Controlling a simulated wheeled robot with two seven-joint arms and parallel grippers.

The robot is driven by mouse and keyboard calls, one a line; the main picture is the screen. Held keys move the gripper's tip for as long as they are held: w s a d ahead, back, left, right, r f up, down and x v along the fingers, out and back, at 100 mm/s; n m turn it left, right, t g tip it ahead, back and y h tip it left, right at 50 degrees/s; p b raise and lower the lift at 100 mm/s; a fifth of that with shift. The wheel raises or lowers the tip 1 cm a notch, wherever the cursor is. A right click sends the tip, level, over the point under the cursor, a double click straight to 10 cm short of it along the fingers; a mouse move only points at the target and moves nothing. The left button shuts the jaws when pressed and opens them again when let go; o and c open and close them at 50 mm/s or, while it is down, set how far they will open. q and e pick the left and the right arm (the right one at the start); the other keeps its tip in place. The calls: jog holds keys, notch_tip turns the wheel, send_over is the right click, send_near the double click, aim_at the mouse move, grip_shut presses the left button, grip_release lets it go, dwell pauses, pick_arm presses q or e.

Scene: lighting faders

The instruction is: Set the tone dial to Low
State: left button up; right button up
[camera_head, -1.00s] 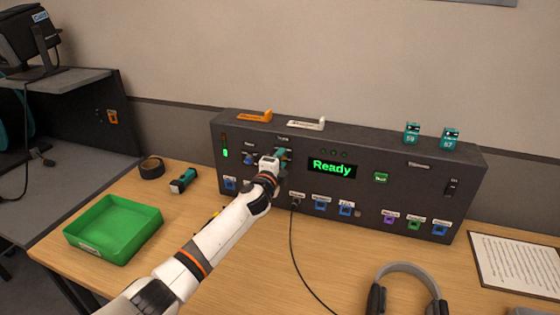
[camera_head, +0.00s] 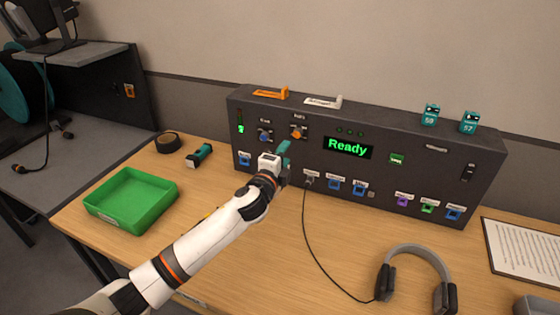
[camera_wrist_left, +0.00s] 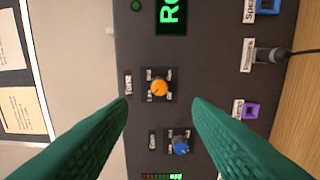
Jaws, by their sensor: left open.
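The orange dial (camera_head: 297,133) is on the left part of the dark panel's front, with a small label above it that is too blurred to read surely. In the left wrist view the orange dial (camera_wrist_left: 159,88) shows whole, with small tags around it; its setting is too small to read. A blue dial (camera_head: 265,135) sits beside it, also seen in the left wrist view (camera_wrist_left: 181,148). My left gripper (camera_head: 284,152) is open and empty, in front of the panel and just below the orange dial in the head view. Its green fingers (camera_wrist_left: 160,106) are apart, clear of the dial.
The dark panel (camera_head: 420,165) has a lit "Ready" display (camera_head: 347,148) and a row of sockets below, one with a black cable. A green tray (camera_head: 131,200), a tape roll (camera_head: 168,142) and headphones (camera_head: 418,270) lie on the desk.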

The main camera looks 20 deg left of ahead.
pick_arm(q)
jog(key=shift+s, duration=1.15)
